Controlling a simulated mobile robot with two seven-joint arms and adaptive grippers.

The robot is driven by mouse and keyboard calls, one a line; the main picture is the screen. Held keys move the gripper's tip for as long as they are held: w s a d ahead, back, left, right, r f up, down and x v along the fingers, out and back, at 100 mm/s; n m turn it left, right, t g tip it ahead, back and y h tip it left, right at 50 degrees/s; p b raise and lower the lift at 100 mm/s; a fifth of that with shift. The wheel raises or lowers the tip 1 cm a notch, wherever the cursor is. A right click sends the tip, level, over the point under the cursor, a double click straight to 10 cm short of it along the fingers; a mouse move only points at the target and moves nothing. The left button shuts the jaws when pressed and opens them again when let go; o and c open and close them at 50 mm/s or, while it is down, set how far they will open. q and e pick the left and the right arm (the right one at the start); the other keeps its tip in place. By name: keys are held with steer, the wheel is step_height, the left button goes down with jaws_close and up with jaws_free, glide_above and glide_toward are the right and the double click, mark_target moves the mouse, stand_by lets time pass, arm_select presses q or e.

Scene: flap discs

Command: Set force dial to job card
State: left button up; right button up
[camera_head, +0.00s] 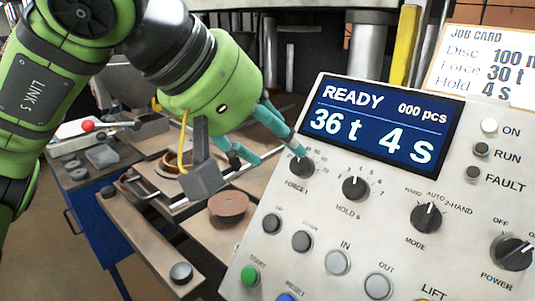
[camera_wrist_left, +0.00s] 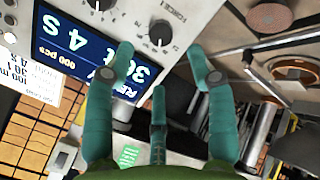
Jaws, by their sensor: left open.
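The force dial (camera_head: 301,168) is a black knob on the sloped control panel (camera_head: 325,195). The display (camera_head: 378,122) reads READY, 000 pcs, 36 t and 4 S. The job card (camera_head: 484,66) at top right reads Force 30 t and Hold 4 S. My left gripper (camera_head: 278,152) has teal fingers, with one fingertip close to the force dial; I cannot tell whether it touches. In the left wrist view the force dial (camera_wrist_left: 161,33) lies ahead of the spread, empty fingers (camera_wrist_left: 165,68). My right gripper is not in view.
The hold dial (camera_head: 355,187), mode dial (camera_head: 426,218) and power dial (camera_head: 511,252) sit near the force dial. Several buttons lie below, among them the green START button (camera_head: 250,276). A brown disc (camera_head: 228,205) lies on the bench left of the panel.

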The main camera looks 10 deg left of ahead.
mark_target(299, 163)
arm_select(q)
steer(key=p+x, duration=0.2)
steer(key=x, duration=0.4)
steer(key=shift+w+d+f, duration=0.15)
steer(key=shift+w, duration=0.05)
steer(key=shift+w+d+f, duration=0.1)
steer(key=shift+w+f, duration=0.05)
steer(key=shift+f, duration=0.2)
jaws_close()
